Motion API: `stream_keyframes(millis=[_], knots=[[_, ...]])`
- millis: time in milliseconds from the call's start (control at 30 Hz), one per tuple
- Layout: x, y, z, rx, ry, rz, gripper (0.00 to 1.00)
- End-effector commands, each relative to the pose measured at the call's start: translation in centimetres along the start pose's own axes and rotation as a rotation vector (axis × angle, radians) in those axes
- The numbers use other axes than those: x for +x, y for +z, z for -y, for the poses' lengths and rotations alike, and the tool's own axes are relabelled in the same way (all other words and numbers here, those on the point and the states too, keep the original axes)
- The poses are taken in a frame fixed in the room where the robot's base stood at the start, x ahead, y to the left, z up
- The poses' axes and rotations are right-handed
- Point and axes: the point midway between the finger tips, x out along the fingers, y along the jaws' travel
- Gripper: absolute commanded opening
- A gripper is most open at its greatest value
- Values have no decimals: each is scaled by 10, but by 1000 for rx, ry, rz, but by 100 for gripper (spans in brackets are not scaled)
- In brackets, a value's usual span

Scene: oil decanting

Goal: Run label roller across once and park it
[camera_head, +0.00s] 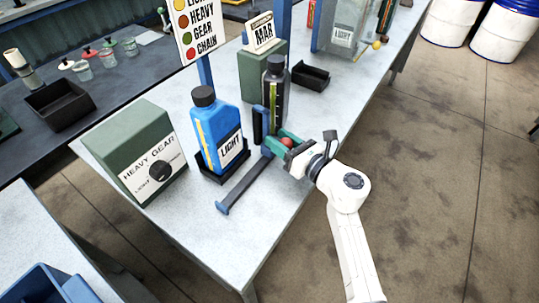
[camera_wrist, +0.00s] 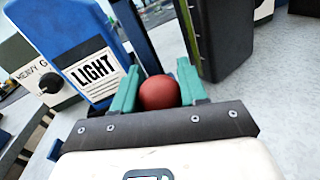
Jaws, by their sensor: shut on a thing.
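A blue bottle labelled LIGHT (camera_head: 217,130) stands upright in a black cradle (camera_head: 207,168). It also shows at the left of the wrist view (camera_wrist: 75,50). The label roller (camera_head: 258,123), a dark blue upright piece, stands just right of the bottle, beside its label. How the knob joins the roller is partly hidden by the fingers.
A dark bottle (camera_head: 275,92) stands close behind my gripper. A green box with a dial (camera_head: 142,150) stands left of the blue bottle. A black bin (camera_head: 310,76) and a green box with a MAR sign (camera_head: 262,68) are behind. The front table surface is clear.

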Motion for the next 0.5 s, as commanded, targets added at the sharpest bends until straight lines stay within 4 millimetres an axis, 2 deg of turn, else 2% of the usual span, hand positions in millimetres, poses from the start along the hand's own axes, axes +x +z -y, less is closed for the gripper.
stream_keyframes(millis=[100,433,467,500], knots=[[1,2,7,0,-3,1,0],[1,4,10,-1,-9,3,0],[1,4,10,-1,-10,3,44],[1,4,10,-1,-9,4,48]])
